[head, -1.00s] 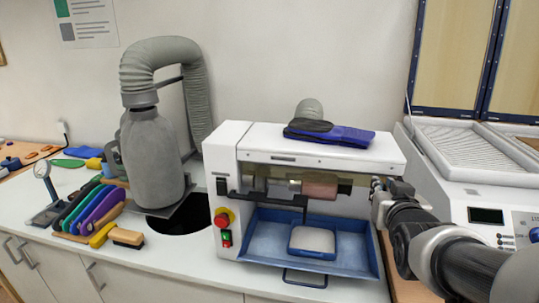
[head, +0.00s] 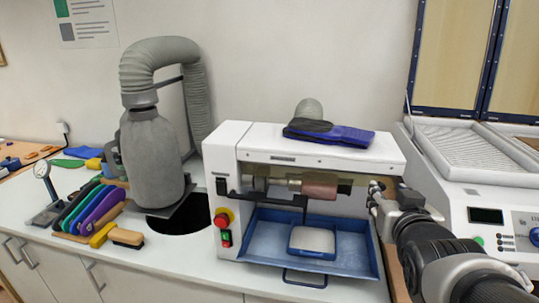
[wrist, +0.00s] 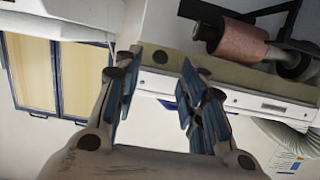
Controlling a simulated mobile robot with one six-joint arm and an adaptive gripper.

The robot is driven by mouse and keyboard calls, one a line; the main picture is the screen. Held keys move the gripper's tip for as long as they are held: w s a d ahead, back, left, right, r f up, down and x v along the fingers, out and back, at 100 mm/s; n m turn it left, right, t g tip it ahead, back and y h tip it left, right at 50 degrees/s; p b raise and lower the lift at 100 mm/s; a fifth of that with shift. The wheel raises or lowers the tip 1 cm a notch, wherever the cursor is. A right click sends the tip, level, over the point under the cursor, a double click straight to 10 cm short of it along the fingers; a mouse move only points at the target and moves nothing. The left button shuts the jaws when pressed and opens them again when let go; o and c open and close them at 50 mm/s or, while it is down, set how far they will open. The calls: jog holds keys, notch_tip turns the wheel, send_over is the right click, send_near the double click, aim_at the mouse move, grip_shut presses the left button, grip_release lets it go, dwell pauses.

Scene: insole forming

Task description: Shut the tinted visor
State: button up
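The tinted visor (head: 260,184) is an olive, see-through strip across the top of the white grinding machine's (head: 228,160) front opening. The roller (head: 320,187) shows behind and below it, and the lower opening is uncovered. In the wrist view the visor (wrist: 235,74) runs as a band between the roller (wrist: 236,42) and the white housing, with a dark round knob near its end. My gripper (head: 374,193) is at the machine's right front corner. In the wrist view its fingers (wrist: 155,90) are spread with nothing between them, close to the visor's end; contact cannot be told.
A blue tray (head: 262,235) holding a grey-topped block (head: 312,240) sits below the roller. Dark blue insoles (head: 335,135) lie on top of the machine. A second white machine (head: 465,190) stands close on the right. A red stop button (head: 222,219) is at the front left.

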jog(key=shift+v, duration=1.5)
jog(key=s+a+f+n+g+y, duration=0.1)
jog(key=s+a+f+g, duration=0.3)
jog(key=s, duration=0.5)
jog(key=s+a+f+n+g+y, duration=0.2)
jog(key=s+a+f+g, duration=0.3)
jog(key=s+a+f, duration=0.3)
jog(key=shift+s+a+f+y, duration=0.15)
jog(key=shift+s+a+y, duration=0.25)
jog(key=shift+s, duration=0.55)
jog(key=shift+d, duration=0.1)
